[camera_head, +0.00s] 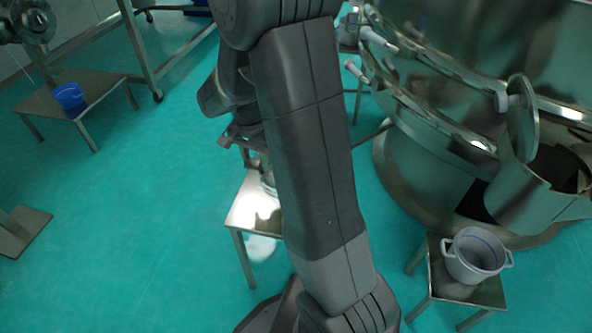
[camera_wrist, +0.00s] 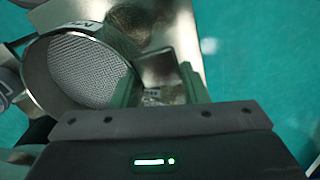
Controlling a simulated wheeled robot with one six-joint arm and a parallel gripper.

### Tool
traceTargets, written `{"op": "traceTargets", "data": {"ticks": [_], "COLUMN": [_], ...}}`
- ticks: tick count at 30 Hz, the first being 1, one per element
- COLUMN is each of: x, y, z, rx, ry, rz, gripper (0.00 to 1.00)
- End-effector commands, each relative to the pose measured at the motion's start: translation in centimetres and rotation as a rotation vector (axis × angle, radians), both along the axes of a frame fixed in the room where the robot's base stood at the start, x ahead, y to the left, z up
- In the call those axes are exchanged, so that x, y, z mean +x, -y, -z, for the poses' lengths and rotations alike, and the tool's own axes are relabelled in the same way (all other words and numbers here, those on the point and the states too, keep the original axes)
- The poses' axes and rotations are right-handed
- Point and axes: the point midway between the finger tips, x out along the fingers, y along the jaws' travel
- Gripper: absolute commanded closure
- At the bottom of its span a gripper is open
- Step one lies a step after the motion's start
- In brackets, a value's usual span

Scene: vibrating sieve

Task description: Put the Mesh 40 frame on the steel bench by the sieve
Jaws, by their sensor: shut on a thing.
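The mesh frame (camera_wrist: 85,72), a round steel ring with a pale woven screen, fills the left of the wrist view. A label (camera_wrist: 82,27) on its rim is too blurred to read for certain. My gripper (camera_wrist: 158,78) is shut on the frame, with a metal piece between its fingers; the exact contact is hard to see. The steel bench (camera_head: 250,212) stands in the middle of the head view, partly behind my arm. A small part of a round metal thing shows over it. I cannot tell whether the frame touches the bench.
The large steel sieve (camera_head: 440,165) stands at the right. A small stand with a pale bucket (camera_head: 475,255) is at the lower right. Another low bench (camera_head: 45,105) holds a blue bucket (camera_head: 69,97) at the upper left. The green floor between is clear.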

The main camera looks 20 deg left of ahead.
Motion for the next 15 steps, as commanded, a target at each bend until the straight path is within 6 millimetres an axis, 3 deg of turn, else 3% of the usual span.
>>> {"op": "traceTargets", "data": {"ticks": [5, 15], "x": [-1.1, -1.1], "y": [-0.6, -0.6], "z": [0.5, 5.9], "rx": [-0.001, -0.002], "ry": [0.0, -0.001], "rz": [0.004, 0.005], "gripper": [0.86, 0.86]}}
